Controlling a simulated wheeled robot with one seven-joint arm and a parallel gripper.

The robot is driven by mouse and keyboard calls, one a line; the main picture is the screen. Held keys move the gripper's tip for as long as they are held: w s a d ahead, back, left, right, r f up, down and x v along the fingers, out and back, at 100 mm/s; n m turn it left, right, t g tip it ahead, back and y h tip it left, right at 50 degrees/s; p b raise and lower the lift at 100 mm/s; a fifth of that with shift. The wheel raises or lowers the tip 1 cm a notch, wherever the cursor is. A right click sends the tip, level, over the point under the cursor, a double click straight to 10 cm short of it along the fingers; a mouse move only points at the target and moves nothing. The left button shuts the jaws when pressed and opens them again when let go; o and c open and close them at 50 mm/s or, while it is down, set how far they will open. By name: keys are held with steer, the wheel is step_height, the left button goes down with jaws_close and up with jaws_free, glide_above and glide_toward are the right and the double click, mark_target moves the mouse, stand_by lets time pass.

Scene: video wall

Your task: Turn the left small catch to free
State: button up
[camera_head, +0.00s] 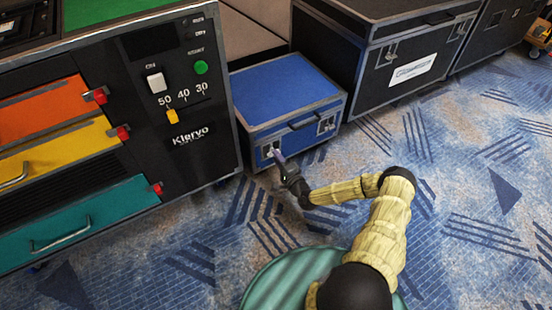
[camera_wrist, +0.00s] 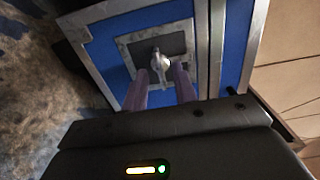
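The blue case (camera_head: 285,88) with grey metal edges stands on the carpet. Its left small catch (camera_head: 270,149) sits on the front face, partly hidden behind my gripper (camera_head: 279,157). The right small catch (camera_head: 326,124) is on the same face, beyond the black handle (camera_head: 303,121). In the wrist view, the left catch (camera_wrist: 159,62) is a silver turn piece on a dark recessed plate with a light frame. My gripper (camera_wrist: 160,78) is open, its two purple fingers apart with the catch showing between and just past their tips. I cannot tell whether they touch it.
A black control cabinet (camera_head: 188,139) with coloured drawers stands close on the left of the case. A large black case (camera_head: 408,58) stands behind right. The patterned carpet (camera_head: 460,150) is open in front and to the right.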

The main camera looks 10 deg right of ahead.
steer(key=shift+w+a, duration=0.2)
steer(key=shift+w, duration=0.5)
jaws_close()
